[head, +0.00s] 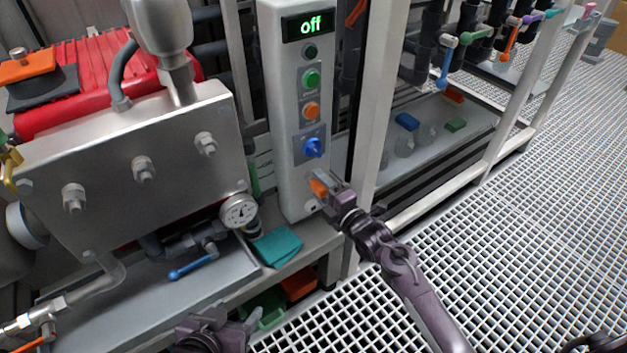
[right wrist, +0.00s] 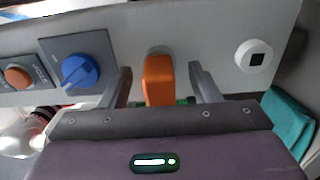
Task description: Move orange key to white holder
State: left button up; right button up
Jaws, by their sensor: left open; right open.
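The orange key (head: 318,187) sits low on the front of the white control panel (head: 283,120). In the right wrist view the orange key (right wrist: 159,82) stands in a round fitting, between the two fingers of my right gripper (right wrist: 161,88). The fingers are apart, with a visible gap on each side of the key. In the head view my right gripper (head: 328,190) partly hides the key. A white round holder with a dark square opening (right wrist: 253,57) is on the panel, right of the key. My left gripper (head: 222,328) is open and empty at the bottom edge of the head view.
The panel has a display reading "off", a blue rotary knob (head: 313,148), and orange (head: 311,110) and green (head: 311,79) buttons. A teal cloth (head: 278,246) lies below it. A pressure gauge (head: 239,212) and steel vessel block (head: 130,150) stand left. A white post (head: 379,100) stands close right.

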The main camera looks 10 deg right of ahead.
pick_arm(q)
jog(key=shift+w+d+r, duration=0.1)
jog(key=shift+w+r, duration=0.2)
pick_arm(e)
jog(key=shift+w, duration=0.1)
pick_arm(q)
jog(key=shift+r, duration=0.25)
dwell(0.8)
pick_arm(e)
grip_shut()
dwell(0.5)
pick_arm(q)
jog(key=shift+r+p, duration=0.1)
jog(key=shift+p, duration=0.25)
jog(key=shift+r+p, duration=1.7)
jog(key=shift+r, duration=0.05)
pick_arm(e)
jog(key=shift+v, duration=2.95)
pick_arm(q)
jog(key=shift+t, duration=0.3)
